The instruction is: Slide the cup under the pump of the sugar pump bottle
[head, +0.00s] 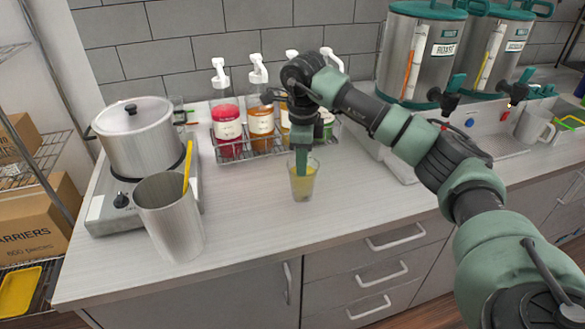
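A clear cup (303,189) with yellow liquid stands upright on the counter, in front of the pump bottle rack. My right gripper (301,168) points down at the cup, its fingertips overlapping the cup's rim and upper part. I cannot tell whether the fingers are inside the cup, around its wall or shut on it. Several white-topped pump bottles stand in the rack: a red one (227,128), an orange one (261,122), and others to the right, partly hidden by my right arm. I cannot read which holds sugar. My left gripper is out of view.
A wire rack (236,154) holds the bottles. A pot (137,135) on a burner and a metal container (170,222) with a yellow handle stand at left. Large dispensers (424,50) stand at back right. The counter (245,205) around the cup is clear.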

